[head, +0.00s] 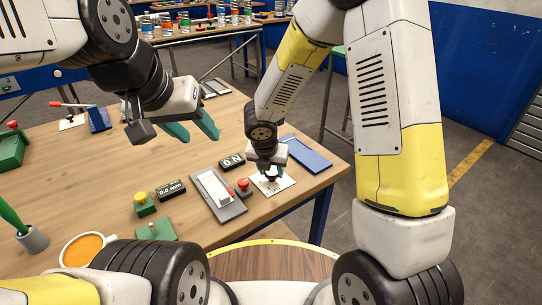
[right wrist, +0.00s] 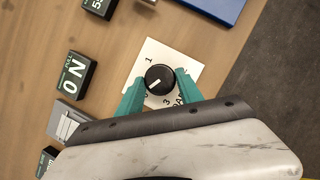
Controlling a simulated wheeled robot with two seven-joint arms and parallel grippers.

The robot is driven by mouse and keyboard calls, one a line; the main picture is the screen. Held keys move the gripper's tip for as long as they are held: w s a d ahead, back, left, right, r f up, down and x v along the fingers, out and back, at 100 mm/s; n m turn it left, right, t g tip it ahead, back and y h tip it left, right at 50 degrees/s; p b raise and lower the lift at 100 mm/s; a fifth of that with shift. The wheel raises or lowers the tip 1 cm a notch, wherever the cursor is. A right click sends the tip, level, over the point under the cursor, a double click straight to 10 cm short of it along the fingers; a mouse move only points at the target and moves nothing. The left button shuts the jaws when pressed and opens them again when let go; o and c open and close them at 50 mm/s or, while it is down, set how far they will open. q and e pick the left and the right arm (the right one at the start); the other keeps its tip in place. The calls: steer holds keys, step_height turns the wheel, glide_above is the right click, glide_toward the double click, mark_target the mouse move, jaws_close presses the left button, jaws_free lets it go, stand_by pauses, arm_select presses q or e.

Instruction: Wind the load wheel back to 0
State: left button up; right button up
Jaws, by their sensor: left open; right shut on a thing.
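The load wheel looks to be the black round knob (right wrist: 160,79) on a white square plate (right wrist: 189,68) in the right wrist view. A white line on the knob points to the lower left. A 1 shows above left of it and a 3 below; other marks are partly hidden by the fingers. My right gripper (right wrist: 159,78) is shut on the knob, one teal finger on each side. In the head view the right gripper (head: 269,173) covers most of the knob over the plate (head: 283,185). My left gripper (head: 198,133) is open and empty above the table.
Near the plate are a red button (head: 243,186), a grey panel with a white lever (head: 217,196), an ON display (head: 232,162), a 0.0 mm display (head: 171,190) and a blue tray (head: 307,154). An orange-filled cup (head: 88,248) stands front left. The table's middle left is clear.

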steer(key=shift+n, duration=0.5)
steer(key=shift+y, duration=0.3)
steer(key=o, duration=1.3)
steer(key=shift+o, duration=0.2)
steer(key=v, duration=0.7)
steer(key=shift+s+r, duration=0.2)
steer(key=shift+r, duration=0.15)
